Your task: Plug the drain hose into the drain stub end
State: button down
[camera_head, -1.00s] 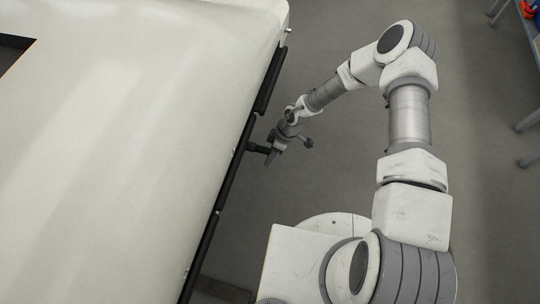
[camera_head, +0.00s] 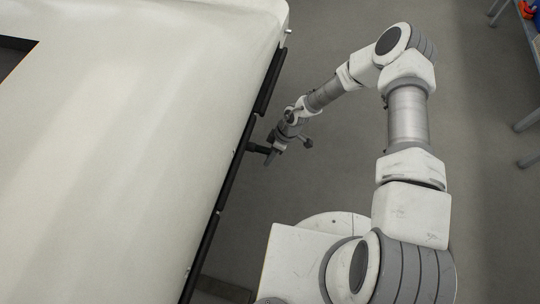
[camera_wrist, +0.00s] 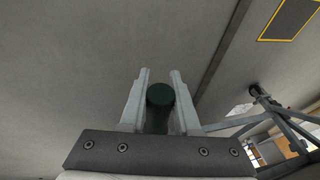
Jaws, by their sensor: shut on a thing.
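In the head view my gripper (camera_head: 271,155) is at the right side of the large cream body, close to its black edge rail. A short dark cylindrical piece (camera_head: 257,148) spans between the rail and my gripper; I cannot tell whether it is the drain stub or part of the hose. In the wrist view the two fingers of my gripper (camera_wrist: 159,74) stand on either side of a dark green round-ended piece, which I take to be the drain hose (camera_wrist: 160,97). The gripper is shut on it. Whether hose and stub are joined is too small to tell.
The cream body (camera_head: 120,150) fills the left, with the black rail (camera_head: 232,175) along its edge. A table with blue legs stands at the top right edge. The wrist view shows a dark-legged stand (camera_wrist: 270,103) at right.

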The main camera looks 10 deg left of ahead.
jog(key=shift+w+a, duration=0.1)
jog(key=shift+a, duration=1.7)
jog(key=c, duration=0.5)
grip_release()
jog(key=shift+c, duration=0.2)
jog(key=p+v, duration=0.5)
jog(key=v, duration=1.2)
jog(key=shift+r, duration=0.15)
